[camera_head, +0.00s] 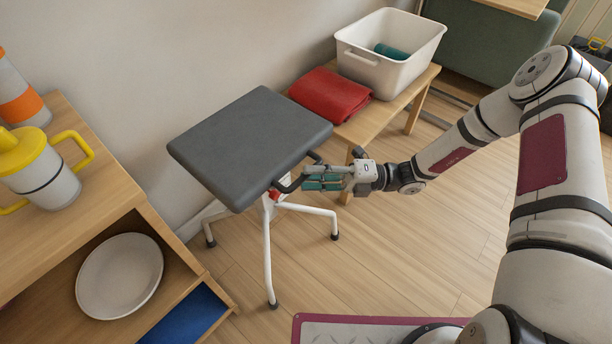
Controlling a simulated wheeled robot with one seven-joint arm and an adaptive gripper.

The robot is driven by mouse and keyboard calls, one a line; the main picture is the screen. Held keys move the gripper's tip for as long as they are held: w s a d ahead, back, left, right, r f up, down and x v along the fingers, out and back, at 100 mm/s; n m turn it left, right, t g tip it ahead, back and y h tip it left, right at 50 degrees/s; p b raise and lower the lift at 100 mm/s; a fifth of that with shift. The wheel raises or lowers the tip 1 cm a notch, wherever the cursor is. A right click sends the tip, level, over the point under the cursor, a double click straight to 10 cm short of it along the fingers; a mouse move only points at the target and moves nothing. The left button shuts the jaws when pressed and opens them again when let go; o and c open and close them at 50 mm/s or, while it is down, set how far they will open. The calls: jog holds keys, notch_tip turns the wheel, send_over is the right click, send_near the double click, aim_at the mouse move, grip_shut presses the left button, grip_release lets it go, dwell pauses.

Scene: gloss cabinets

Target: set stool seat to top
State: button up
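The stool's dark grey square seat (250,142) sits on white splayed legs (267,250) with dark feet. A small red part (274,194) shows below that edge on the white post. My gripper (310,180), with teal finger pads, reaches in from the right. Its fingertips are at the black handle and overlap it in the picture. I cannot tell whether they are closed on it. The post under the seat is mostly hidden by the seat.
A wooden bench (424,82) behind the stool holds a folded red towel (330,95) and a white bin (390,73) with a teal item inside. At left, a wooden shelf (85,215) holds a yellow-lidded cup (45,175) and a plate (120,276).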

jog(key=shift+s+a+r, duration=0.1)
jog(key=shift+a+r, duration=0.05)
jog(key=shift+a, duration=0.9)
grip_shut()
notch_tip(320, 180, up, 9)
jog(key=p, duration=0.6)
grip_release()
